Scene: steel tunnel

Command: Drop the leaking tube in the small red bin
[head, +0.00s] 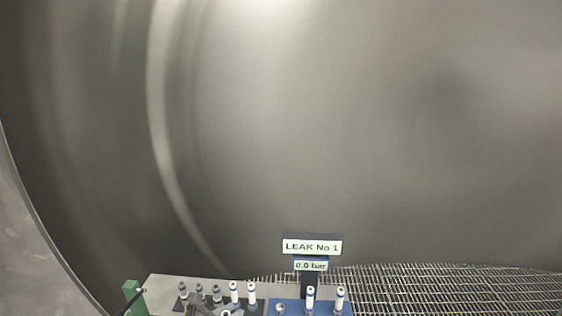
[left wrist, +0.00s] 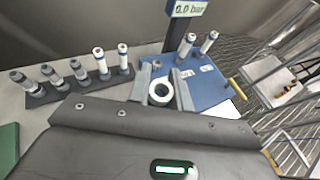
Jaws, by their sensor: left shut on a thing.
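My left gripper (left wrist: 162,90) is shut on a tube (left wrist: 160,93), seen nearly end-on as a white ring with a dark centre between the two grey fingers. In the head view the left gripper (head: 228,312) only just shows at the bottom edge. The held tube's lower part is hidden. A blue plate (left wrist: 212,95) lies beyond and to the right of the gripper, with two white-topped tubes standing on it. I cannot make out a small red bin in either view. My right gripper is not in view.
A dark rack (left wrist: 90,84) with several upright tubes stands left of the gripper. A sign reading LEAK No 1 (head: 312,247) stands above a 0.0 bar display (head: 310,265). A yellow handle (left wrist: 236,89) lies by the plate. Metal grating (head: 440,290) spreads right.

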